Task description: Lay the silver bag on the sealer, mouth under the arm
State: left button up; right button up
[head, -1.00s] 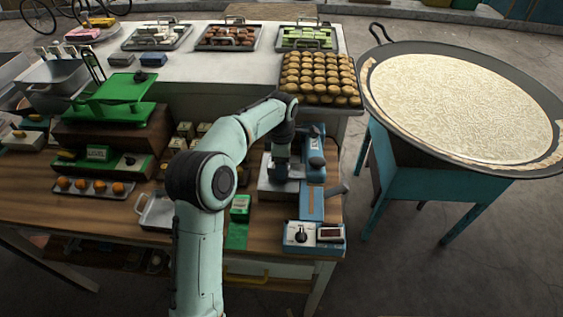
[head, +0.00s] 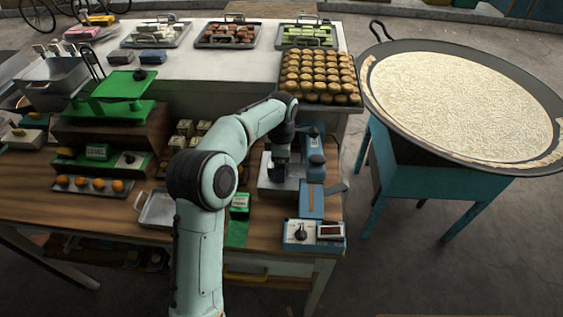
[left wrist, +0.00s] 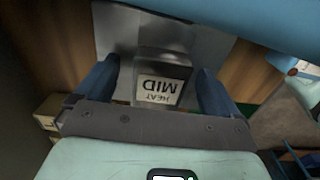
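I cannot tell whether the bag's mouth is under the arm. My right gripper is not in view.
A blue control box (head: 314,233) with a dial stands at the front right edge. A metal tray (head: 158,212), small boxes and a green scale (head: 112,95) stand further left.

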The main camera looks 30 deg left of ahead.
pick_arm(q)
jog(key=shift+r, duration=0.1)
notch_tip(320, 180, up, 13)
jog(key=p, duration=0.1)
jog(key=shift+p, duration=0.4)
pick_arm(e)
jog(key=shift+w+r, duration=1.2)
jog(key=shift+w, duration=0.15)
